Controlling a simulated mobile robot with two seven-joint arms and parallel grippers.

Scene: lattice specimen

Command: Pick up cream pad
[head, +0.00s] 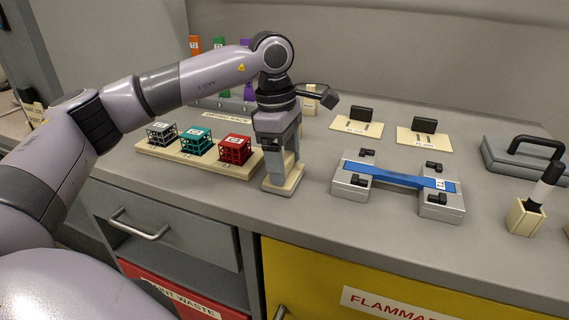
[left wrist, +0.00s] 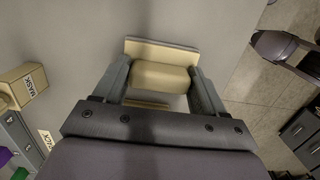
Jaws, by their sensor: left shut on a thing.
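The cream pad (head: 284,185) is a small cream block with a grey layer along one side, at the middle of the counter in the head view. My left gripper (head: 278,165) points down and is shut on it. In the left wrist view the cream pad (left wrist: 160,75) sits between the two fingers, which touch its ends. The gripper hides part of the pad in the head view. I cannot tell whether its underside touches the counter. My right gripper is not in view.
A cream tray (head: 178,158) with grey, teal and red lattice cubes stands close left of the gripper. A grey fixture with a blue bar (head: 400,177) is to the right. Two cream plates with black handles (head: 357,125) lie behind. Bare counter lies in front of the fixture.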

